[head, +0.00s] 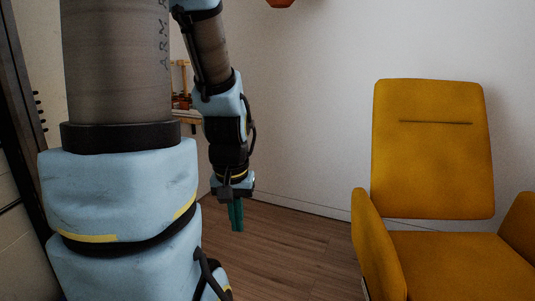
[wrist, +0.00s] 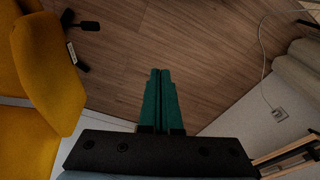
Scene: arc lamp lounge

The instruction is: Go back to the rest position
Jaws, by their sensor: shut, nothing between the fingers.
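My gripper (head: 236,215) hangs pointing down over the wooden floor in the head view, left of the yellow armchair. Its green fingers lie side by side in the wrist view (wrist: 160,98), shut with nothing between them. It is clear of the furniture in both views.
The yellow armchair (head: 432,150) stands at the right; part of it shows at the left of the wrist view (wrist: 50,70). A wooden shelf or table (head: 188,117) with small items is partly hidden behind my arm. A white cable (wrist: 262,70) runs near the wall. Bare floor (head: 290,245) lies between.

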